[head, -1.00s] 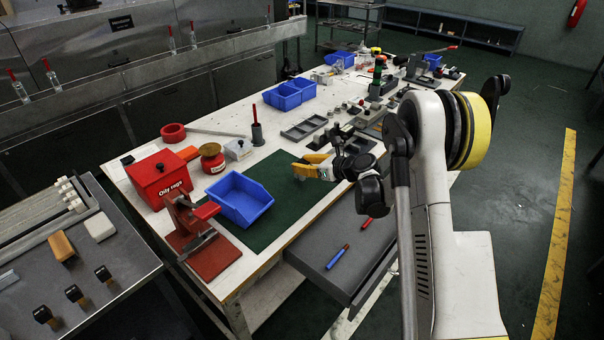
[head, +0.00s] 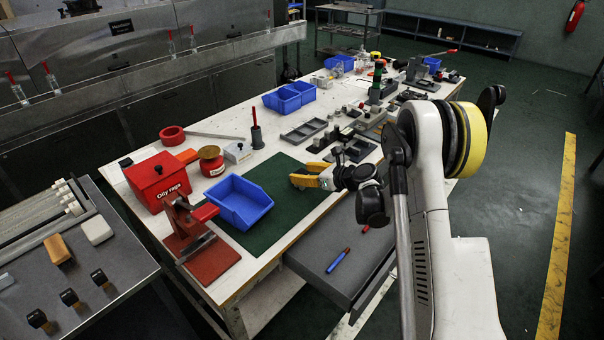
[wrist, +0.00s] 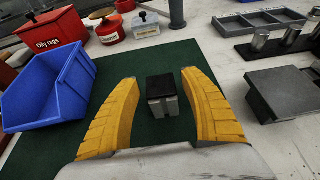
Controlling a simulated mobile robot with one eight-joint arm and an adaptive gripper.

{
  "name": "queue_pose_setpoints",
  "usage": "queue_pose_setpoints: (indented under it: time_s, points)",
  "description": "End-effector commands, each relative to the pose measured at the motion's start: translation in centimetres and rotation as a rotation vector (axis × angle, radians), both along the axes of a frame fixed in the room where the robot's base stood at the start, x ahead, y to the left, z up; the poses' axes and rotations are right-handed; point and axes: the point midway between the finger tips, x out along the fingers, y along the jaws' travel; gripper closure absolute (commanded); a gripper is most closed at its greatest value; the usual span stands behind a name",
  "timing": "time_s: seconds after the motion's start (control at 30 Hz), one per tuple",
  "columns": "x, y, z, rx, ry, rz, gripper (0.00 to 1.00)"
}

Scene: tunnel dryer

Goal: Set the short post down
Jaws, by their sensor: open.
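The short post (wrist: 162,106), a squat block with a black square top and a grey metal body, stands upright on the dark green mat (wrist: 186,49) in the wrist view. My gripper (wrist: 160,78) is open, with its yellow fingers on either side of the post. A gap of mat shows between each finger and the post. In the head view my gripper (head: 297,178) is low over the green mat (head: 283,228), near its right side. I cannot make out the post in the head view.
A blue open bin (head: 239,201) stands left of my gripper, with a red oily rags box (head: 158,180) beyond. A grey divided tray (head: 303,131) and metal blocks lie behind. An open drawer (head: 340,265) juts out in front. Bare mat lies between bin and gripper.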

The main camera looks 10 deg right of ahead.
Motion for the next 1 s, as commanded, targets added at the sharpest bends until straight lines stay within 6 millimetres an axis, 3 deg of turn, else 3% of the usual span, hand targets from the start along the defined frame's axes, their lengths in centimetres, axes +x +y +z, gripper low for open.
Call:
queue_pose_setpoints:
  time_s: [0.4,0.6,0.77,0.87,1.0]
  points:
    - [-6.6,-4.9,3.7,0.0,0.0,-0.004,0.47]
    - [-8.4,-6.1,4.5,-0.001,-0.001,-0.001,0.47]
    - [-9.3,-5.3,6.4,-0.108,-0.027,0.047,0.47]
    - [-10.6,-3.8,9.1,-0.29,-0.073,0.134,0.47]
    - [-14.2,-1.3,13.4,-0.627,-0.165,0.32,0.47]
